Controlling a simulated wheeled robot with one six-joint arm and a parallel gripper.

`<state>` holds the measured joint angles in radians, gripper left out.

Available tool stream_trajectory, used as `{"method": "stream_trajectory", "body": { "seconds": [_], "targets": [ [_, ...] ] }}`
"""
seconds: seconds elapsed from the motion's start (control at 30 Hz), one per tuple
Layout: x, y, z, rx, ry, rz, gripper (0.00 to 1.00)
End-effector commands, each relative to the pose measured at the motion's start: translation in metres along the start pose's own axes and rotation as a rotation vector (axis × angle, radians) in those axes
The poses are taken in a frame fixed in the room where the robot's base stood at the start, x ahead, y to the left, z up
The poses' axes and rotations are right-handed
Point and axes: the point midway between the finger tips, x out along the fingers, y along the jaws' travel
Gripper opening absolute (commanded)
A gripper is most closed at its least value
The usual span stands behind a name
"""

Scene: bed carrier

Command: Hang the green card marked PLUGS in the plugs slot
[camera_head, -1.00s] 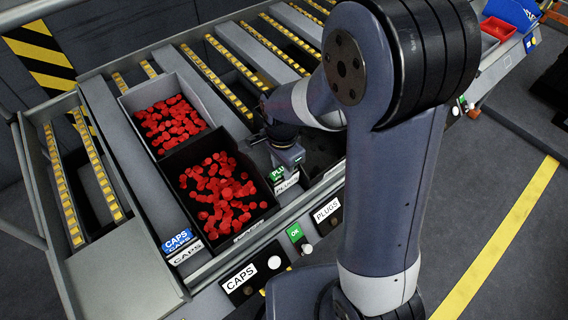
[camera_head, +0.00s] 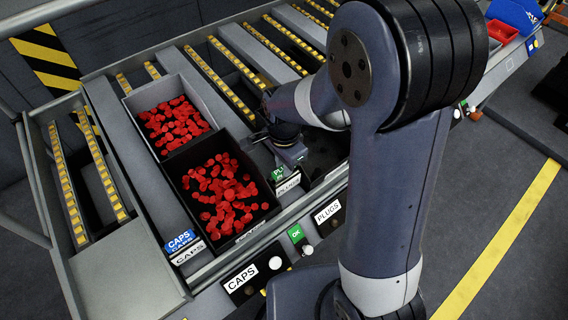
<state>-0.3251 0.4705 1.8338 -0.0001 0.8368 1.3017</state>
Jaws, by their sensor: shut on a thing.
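The green card (camera_head: 279,174) with white lettering, partly hidden, is at the front end of the lane right of the red-cap boxes. My gripper (camera_head: 292,157) is shut on its upper part from above. The white PLUGS label of the slot (camera_head: 288,185) is just below and in front of the card. The card's lower edge is hidden behind this label. I cannot tell whether it is fully seated in the slot.
A black box (camera_head: 170,182) and a grey box (camera_head: 129,102) hold several red caps, left of my gripper. A blue CAPS card (camera_head: 179,241) stands at its slot on the left. A PLUGS plate (camera_head: 327,211) and a green OK button (camera_head: 296,233) are on the front rail.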

Motion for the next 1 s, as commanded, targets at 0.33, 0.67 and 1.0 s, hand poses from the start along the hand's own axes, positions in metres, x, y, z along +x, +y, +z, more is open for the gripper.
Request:
{"method": "stream_trajectory", "body": {
  "seconds": [0.33,0.67,1.0],
  "targets": [
    [-0.024,0.0,0.0,0.0,0.0,-0.001,0.0],
    [-0.044,0.0,0.0,0.0,0.0,0.0,0.0],
    [-0.064,0.0,0.0,0.0,0.0,0.0,0.0]
  ]
}}
